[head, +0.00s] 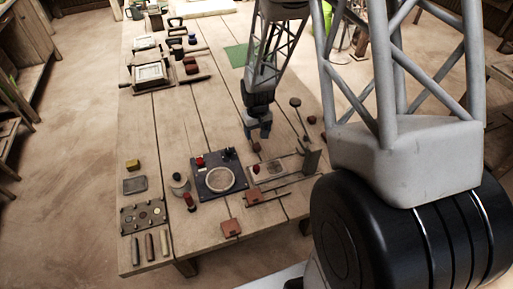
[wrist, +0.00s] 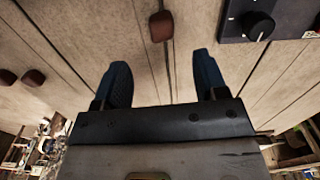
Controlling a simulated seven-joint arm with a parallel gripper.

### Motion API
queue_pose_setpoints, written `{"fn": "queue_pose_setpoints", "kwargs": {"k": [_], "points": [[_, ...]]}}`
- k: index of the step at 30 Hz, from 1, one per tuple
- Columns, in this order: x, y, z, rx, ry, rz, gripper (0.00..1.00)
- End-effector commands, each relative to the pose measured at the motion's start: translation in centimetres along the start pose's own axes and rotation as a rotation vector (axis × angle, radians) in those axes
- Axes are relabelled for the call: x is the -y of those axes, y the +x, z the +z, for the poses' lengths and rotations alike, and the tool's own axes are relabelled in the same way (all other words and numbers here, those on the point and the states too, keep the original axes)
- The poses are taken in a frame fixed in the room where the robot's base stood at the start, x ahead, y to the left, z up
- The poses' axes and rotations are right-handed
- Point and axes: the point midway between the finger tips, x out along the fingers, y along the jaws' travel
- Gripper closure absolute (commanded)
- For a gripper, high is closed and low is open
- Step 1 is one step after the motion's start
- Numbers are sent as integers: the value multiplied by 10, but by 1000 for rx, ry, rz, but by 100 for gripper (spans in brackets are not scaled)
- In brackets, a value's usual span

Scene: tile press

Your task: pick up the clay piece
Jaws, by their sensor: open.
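A small reddish-brown clay piece (head: 256,147) lies on the wooden table just below my gripper (head: 260,130). In the wrist view, the clay piece (wrist: 161,26) is ahead of the fingertips, roughly in line with the gap between them. My gripper (wrist: 161,68) is open with nothing between its dark blue fingers. It hangs above the table, apart from the piece. Two similar brown lumps, one left (wrist: 8,77) and one right (wrist: 34,78), lie together at the left of the wrist view.
A dark panel (head: 210,185) with a round disc and a knob (wrist: 258,26) stands close by. A press-like device (head: 311,160) is to the right. Boxes and tools (head: 152,74) fill the back left. The table's middle left is clear.

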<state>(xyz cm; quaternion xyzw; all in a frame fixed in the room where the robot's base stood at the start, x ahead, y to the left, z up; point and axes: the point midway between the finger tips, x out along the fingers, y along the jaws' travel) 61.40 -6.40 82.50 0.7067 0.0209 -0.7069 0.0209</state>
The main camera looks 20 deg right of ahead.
Motion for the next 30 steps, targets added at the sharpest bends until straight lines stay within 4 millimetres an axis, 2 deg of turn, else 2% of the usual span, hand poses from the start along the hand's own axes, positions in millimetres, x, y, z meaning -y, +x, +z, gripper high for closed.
{"fn": "queue_pose_setpoints", "kwargs": {"k": [7,17,30], "points": [[0,4,0,1,0,0,34],[0,25,0,0,0,0,34],[0,28,0,0,0,0,34]]}}
